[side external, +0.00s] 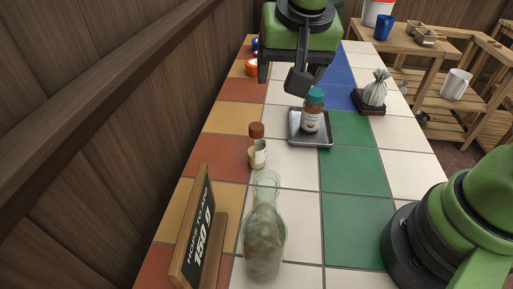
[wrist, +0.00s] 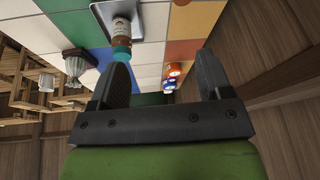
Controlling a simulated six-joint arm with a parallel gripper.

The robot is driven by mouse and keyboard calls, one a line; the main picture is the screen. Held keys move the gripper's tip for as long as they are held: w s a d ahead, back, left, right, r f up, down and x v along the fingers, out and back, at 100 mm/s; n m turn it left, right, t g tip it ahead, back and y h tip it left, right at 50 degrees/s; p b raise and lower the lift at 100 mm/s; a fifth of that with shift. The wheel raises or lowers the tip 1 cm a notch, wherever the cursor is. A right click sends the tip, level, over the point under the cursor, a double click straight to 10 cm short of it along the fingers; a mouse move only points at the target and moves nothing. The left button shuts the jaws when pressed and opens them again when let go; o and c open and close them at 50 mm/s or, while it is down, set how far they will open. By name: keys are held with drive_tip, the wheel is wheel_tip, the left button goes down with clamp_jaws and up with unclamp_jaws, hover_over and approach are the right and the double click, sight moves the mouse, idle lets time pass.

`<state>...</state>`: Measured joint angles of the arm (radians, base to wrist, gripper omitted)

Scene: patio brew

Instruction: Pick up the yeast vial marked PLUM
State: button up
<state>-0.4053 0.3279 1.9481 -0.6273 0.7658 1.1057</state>
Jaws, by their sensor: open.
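My gripper (side external: 282,78) is open and empty above the far part of the tiled table; its two dark fingers also show in the wrist view (wrist: 163,75). No label reading PLUM is legible, so I cannot tell which thing is the PLUM vial. Small orange (side external: 251,68) and blue (side external: 255,45) things with pale parts stand at the far left edge, partly hidden by my gripper. In the wrist view the orange one (wrist: 173,70) and blue one (wrist: 169,84) show beyond the gap between the fingers.
A teal-capped brown jar (side external: 311,120) stands on a metal tray (side external: 296,139) close to my gripper. A brown-capped bottle (side external: 257,150), a glass bottle (side external: 263,235) and a 150 g sign (side external: 200,235) stand nearer. A tied bag (side external: 375,90) sits right.

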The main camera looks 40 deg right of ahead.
drive_tip(key=h, duration=0.1)
hover_over(255, 129)
drive_tip(key=s+a, duration=0.1)
drive_tip(key=s, duration=0.1)
wheel_tip(255, 129, down, 7)
drive_tip(key=x, duration=0.4)
drive_tip(key=shift+a+f, duration=0.25)
drive_tip(key=shift+f, duration=0.1)
drive_tip(key=x, duration=0.5)
drive_tip(key=shift+w+d+f, duration=0.1)
drive_tip(key=shift+d+f, duration=0.15)
drive_tip(key=shift+d, duration=0.1)
drive_tip(key=shift+c, duration=0.2)
drive_tip(key=c, duration=1)
